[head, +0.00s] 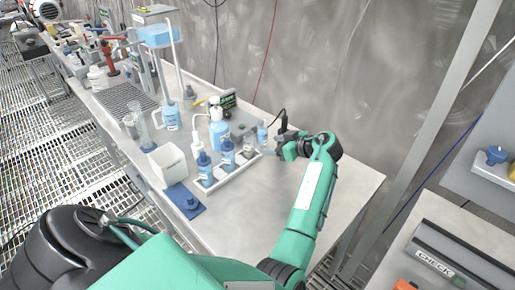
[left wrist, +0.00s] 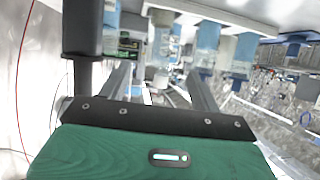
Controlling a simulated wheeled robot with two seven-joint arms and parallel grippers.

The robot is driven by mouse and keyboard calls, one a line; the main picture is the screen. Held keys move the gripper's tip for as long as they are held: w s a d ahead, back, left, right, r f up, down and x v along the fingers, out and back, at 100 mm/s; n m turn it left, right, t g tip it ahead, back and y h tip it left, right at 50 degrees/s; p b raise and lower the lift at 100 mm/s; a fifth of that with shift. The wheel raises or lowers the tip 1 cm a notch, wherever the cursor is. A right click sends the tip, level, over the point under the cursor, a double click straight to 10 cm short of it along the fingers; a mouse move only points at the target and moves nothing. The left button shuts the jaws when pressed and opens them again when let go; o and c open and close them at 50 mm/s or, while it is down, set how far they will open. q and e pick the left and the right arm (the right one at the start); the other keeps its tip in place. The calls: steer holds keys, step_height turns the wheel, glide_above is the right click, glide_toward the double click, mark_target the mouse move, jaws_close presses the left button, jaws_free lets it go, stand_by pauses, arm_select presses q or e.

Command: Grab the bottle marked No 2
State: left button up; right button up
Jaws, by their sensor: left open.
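A white tray (head: 230,172) on the bench holds a few blue bottles with white labels: a front one (head: 205,170), a middle one (head: 228,154) and one at the right end (head: 246,154). The label numbers are too small to read, so I cannot tell which is No 2. My left gripper (head: 281,142) is open and empty, to the right of the tray and apart from the bottles, pointing toward them. In the left wrist view its spread fingers (left wrist: 160,82) show nothing between them up close; the tray (left wrist: 210,14) and blue bottles appear upside down at the top.
A small blue bottle (head: 262,134) stands close to the left gripper. Behind the tray are a wash bottle (head: 217,128) and a small display device (head: 228,103). A white container (head: 167,163) and blue pad (head: 185,200) lie left. The bench's right end is clear; a wall runs behind.

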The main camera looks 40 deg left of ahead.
mark_target(245, 139)
arm_select(q)
steer(key=x, duration=1.3)
steer(key=shift+w+a+r, duration=0.1)
steer(key=shift+a+r, duration=0.2)
steer(key=c, duration=1.1)
steer(key=shift+r, duration=0.1)
